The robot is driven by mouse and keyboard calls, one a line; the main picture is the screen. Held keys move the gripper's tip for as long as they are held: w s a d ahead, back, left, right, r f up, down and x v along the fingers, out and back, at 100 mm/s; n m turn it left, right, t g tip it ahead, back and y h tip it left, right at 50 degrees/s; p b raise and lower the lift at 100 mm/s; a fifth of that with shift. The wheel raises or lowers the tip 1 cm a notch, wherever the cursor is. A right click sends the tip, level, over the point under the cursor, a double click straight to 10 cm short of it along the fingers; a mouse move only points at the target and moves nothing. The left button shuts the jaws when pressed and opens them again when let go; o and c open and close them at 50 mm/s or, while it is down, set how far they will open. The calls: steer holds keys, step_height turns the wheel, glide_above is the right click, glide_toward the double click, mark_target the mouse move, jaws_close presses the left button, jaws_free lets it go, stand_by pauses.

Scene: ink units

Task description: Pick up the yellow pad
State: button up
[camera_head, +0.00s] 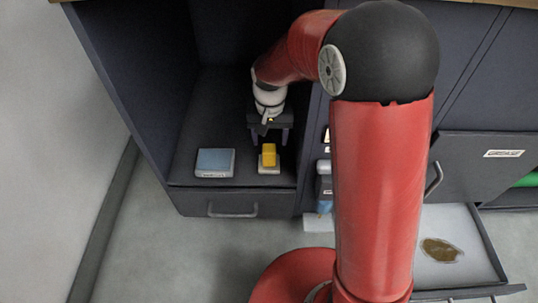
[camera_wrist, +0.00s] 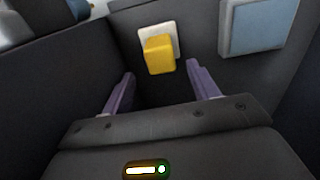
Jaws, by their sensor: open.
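The yellow pad (camera_head: 269,154) is a small block on a white base (camera_head: 269,170), on the dark shelf floor of the open cabinet bay near its front edge. In the wrist view the yellow pad (camera_wrist: 159,54) and its white base (camera_wrist: 173,32) lie beyond the fingertips, roughly centred between them. My gripper (camera_head: 269,137) is just behind the pad in the head view, fingers spread and pointing down. In the wrist view my gripper (camera_wrist: 160,72) shows two purple fingers wide apart with nothing between them. I see no contact with the pad.
A blue-topped box (camera_head: 214,162) sits left of the pad on the same shelf; it also shows in the wrist view (camera_wrist: 254,25). The bay's left wall (camera_head: 115,75) and right divider (camera_head: 312,140) flank my arm. An open drawer (camera_head: 480,262) with a brown patch stands out at lower right.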

mark_target(269, 147)
steer(key=f, duration=0.2)
steer(key=f+b, duration=0.1)
steer(key=f, duration=0.2)
steer(key=shift+s+a+f, duration=0.1)
steer(key=shift+s+f, duration=0.3)
steer(key=c, duration=1.1)
steer(key=shift+r+p, duration=1)
steer(key=shift+r, duration=4.05)
